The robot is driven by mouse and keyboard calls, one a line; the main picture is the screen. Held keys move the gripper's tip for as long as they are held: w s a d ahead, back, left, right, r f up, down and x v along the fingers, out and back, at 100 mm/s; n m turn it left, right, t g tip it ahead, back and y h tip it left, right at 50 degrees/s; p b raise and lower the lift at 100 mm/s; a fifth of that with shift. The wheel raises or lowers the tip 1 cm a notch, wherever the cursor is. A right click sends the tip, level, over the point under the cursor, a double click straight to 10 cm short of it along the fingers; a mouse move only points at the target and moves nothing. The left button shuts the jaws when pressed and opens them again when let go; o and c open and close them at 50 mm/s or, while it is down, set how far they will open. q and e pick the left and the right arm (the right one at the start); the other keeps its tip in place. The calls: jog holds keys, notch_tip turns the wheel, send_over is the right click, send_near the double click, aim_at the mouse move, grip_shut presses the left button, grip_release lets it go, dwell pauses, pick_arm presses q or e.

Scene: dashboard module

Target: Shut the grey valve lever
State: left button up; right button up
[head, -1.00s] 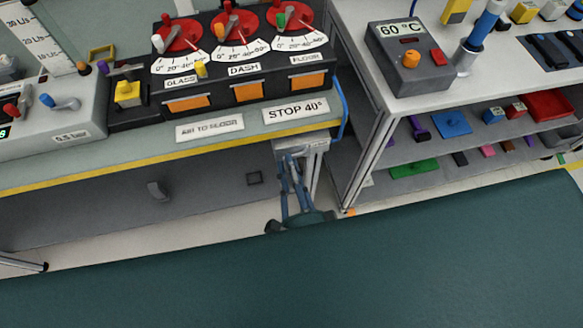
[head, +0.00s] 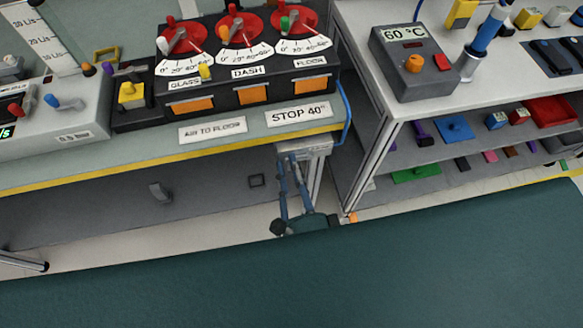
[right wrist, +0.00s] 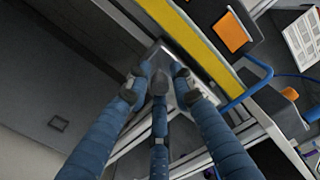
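A small grey lever-like part (head: 12,68) shows at the far left edge of the head view, on the grey flow unit; I cannot tell for sure whether it is the grey valve lever. A red lever (head: 18,108) and a blue lever (head: 64,103) sit nearer on the same unit. My right gripper (head: 289,160) is low at the bench's front, below the "STOP 40°" label and far right of these levers. In the right wrist view my right gripper (right wrist: 158,82) has its blue fingers apart with nothing held between them. My left gripper is not in view.
The dial panel (head: 245,78) with GLASS, DASH and FLOOR dials stands on the bench, whose yellow front edge (head: 130,161) is above my right fingers. A second bench with a 60 °C box (head: 415,65) and loaded shelves stands right. A blue hose (head: 348,110) hangs between.

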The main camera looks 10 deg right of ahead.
jog(key=shift+o, duration=0.5)
jog(key=shift+s, duration=0.1)
jog(key=s, duration=1.2)
jog(key=shift+d, duration=0.2)
jog(key=shift+w+f, duration=0.1)
